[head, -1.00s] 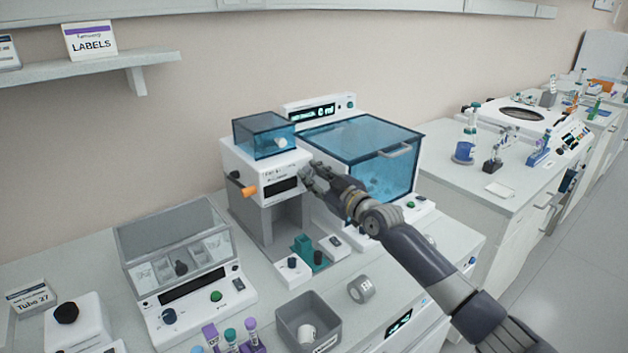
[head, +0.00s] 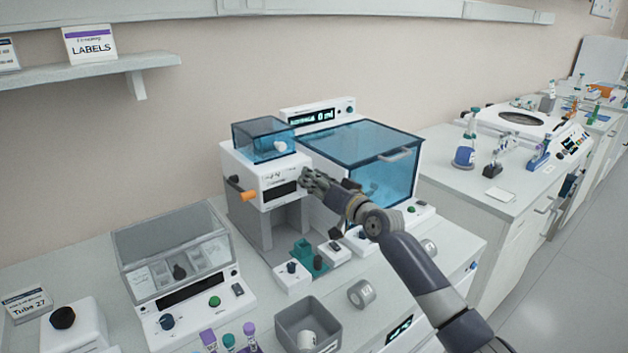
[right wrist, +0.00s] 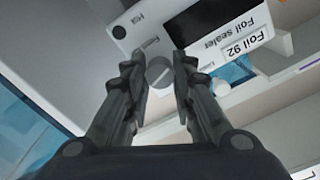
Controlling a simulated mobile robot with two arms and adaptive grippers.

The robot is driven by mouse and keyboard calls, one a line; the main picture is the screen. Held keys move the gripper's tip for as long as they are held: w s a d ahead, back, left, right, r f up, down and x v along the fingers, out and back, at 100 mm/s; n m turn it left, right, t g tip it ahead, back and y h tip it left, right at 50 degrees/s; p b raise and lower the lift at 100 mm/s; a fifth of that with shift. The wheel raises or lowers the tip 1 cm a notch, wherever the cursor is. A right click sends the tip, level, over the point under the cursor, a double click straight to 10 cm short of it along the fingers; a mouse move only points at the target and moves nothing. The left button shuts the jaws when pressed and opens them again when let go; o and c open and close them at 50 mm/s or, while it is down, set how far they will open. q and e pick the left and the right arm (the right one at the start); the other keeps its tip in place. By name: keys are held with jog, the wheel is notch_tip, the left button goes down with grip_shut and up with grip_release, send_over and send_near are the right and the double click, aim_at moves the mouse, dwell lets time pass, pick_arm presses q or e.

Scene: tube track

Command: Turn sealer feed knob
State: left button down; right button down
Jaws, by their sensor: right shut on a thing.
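The foil sealer (head: 265,180) is a white machine with a blue clear lidded box on top, a dark display and an orange lever on its left. In the right wrist view its front carries the labels "Foil sealer" and "Foil 92" (right wrist: 245,38). A round grey knob (right wrist: 159,72) with a slot mark sits on that face. My right gripper (head: 306,180) is at the right side of the sealer's front. In the right wrist view its two fingers (right wrist: 160,88) stand on either side of the knob, closed on it. My left gripper is not in view.
A blue clear-lidded machine (head: 365,155) stands right behind my right arm. Below the sealer are a teal holder (head: 306,254), a grey bin (head: 307,325) and a tape roll (head: 361,292). A lidded grey machine (head: 178,255) stands to the left.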

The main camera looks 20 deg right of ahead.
jog(key=shift+f+m, duration=0.1)
jog(key=shift+m, duration=1.4)
jog(key=c, duration=1.3)
grip_release()
jog(key=shift+c, duration=0.2)
jog(key=v, duration=1.2)
